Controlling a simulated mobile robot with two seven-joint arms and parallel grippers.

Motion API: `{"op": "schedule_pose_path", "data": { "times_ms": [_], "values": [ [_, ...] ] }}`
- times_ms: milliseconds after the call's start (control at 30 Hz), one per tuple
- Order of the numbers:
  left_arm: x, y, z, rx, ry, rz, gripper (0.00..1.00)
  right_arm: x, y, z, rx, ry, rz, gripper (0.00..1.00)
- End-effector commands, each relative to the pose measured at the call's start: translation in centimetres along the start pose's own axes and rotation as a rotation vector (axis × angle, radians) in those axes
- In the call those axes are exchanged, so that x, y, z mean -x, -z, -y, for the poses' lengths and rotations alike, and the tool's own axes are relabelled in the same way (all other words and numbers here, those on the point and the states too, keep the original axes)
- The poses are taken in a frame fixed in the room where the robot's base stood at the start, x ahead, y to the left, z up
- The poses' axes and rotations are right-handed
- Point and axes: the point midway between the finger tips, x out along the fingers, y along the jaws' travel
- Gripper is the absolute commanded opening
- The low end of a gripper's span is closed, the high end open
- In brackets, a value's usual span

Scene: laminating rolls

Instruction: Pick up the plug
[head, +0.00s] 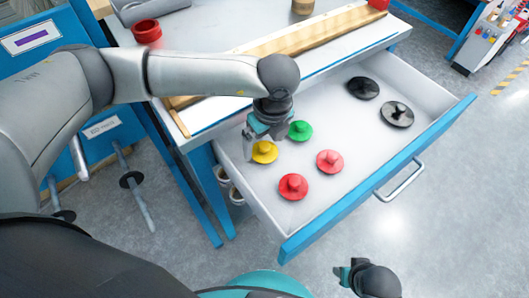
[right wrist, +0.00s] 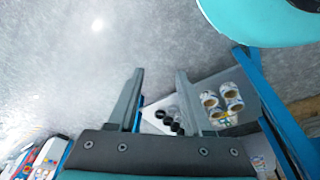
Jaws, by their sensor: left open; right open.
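Several round plugs with knobs lie in the open white drawer in the head view: a yellow plug (head: 264,153), a green plug (head: 300,131), two red plugs (head: 330,161) (head: 293,187) and two black plugs (head: 363,87) (head: 397,113). My left gripper (head: 262,134) is open and points down over the drawer's left end. It is just above and behind the yellow plug, left of the green one. I cannot tell if it touches either. My right gripper is open and empty over the floor, seen in the right wrist view (right wrist: 158,92) and at the head view's bottom (head: 344,276).
The drawer (head: 358,143) has a blue front and a metal handle (head: 400,182). Above it is a worktop with a long wooden bar (head: 310,33) and a red ring-shaped item (head: 147,31). Rolls (right wrist: 222,105) stand low on a shelf in the right wrist view.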

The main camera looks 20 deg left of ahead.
Motion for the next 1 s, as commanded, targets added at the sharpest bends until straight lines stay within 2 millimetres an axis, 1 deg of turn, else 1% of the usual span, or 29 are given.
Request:
{"op": "schedule_pose_path", "data": {
  "times_ms": [33, 167, 467, 500, 1000],
  "values": [
    [-0.8, 0.0, 0.0, 0.001, -0.002, 0.001, 1.0, 0.2, 0.3, 0.0, 0.0, -0.001, -0.009, 0.5],
    [-1.6, 0.0, 0.0, 0.0, -0.001, 0.0, 1.0, 0.8, 0.9, -0.1, -0.001, -0.001, -0.018, 0.5],
    [-1.8, 0.0, 0.0, 0.0, -0.001, 0.0, 1.0, 1.2, 1.1, -0.1, -0.001, -0.002, -0.022, 0.5],
    [-1.8, 0.0, 0.0, 0.0, -0.001, 0.0, 0.99, 1.2, 1.1, -0.1, -0.001, -0.002, -0.022, 0.5],
    [-1.8, 0.0, 0.0, 0.0, -0.001, 0.0, 0.43, 1.1, 1.1, 0.0, -0.001, -0.001, -0.023, 0.5]
  ]
}}
